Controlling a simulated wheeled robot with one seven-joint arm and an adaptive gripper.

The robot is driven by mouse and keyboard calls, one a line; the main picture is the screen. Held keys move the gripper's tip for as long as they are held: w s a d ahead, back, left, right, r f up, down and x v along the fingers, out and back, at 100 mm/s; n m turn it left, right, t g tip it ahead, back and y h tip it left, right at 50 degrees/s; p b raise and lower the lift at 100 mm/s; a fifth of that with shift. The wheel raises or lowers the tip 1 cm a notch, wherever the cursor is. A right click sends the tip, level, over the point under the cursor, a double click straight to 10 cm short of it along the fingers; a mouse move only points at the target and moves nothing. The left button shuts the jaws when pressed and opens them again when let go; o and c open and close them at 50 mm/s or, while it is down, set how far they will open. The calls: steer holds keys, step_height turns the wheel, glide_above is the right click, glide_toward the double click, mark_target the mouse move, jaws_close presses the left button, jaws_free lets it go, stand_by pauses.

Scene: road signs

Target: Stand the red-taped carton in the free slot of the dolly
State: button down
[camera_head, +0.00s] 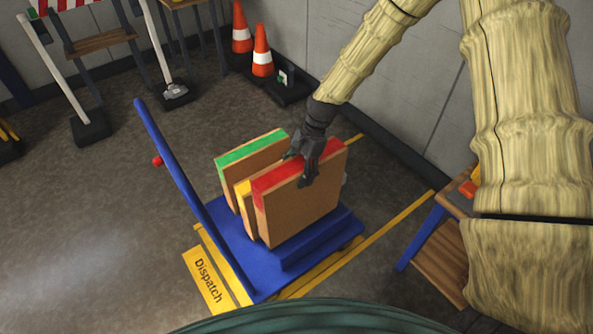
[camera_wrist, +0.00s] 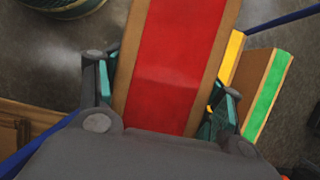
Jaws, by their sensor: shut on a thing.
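The red-taped carton (camera_head: 302,207) is upright on or just above the near part of the blue dolly (camera_head: 230,239); I cannot tell whether its bottom touches. My gripper (camera_head: 308,166) is shut on its top edge from above. In the wrist view the red tape (camera_wrist: 181,65) runs between my two fingers (camera_wrist: 165,105). A yellow-taped carton (camera_head: 244,195) stands close behind it, mostly hidden. A green-taped carton (camera_head: 252,155) stands behind that; it also shows in the wrist view (camera_wrist: 268,95).
The dolly's blue handle (camera_head: 190,190) rises at its left. A yellow "Dispatch" floor label (camera_head: 207,281) and yellow lines lie around it. Orange cones (camera_head: 262,52) stand by the back wall. A wooden-topped bench (camera_head: 440,262) is at the right.

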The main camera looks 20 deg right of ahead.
step_height(320, 180, down, 18)
steer(key=b, duration=1)
steer(key=shift+b, duration=0.3)
steer(key=shift+f, duration=0.45)
stand_by(1.1)
steer(key=shift+c, duration=0.9)
jaws_free()
steer(key=shift+s+f, duration=0.1)
steer(key=v, duration=1.2)
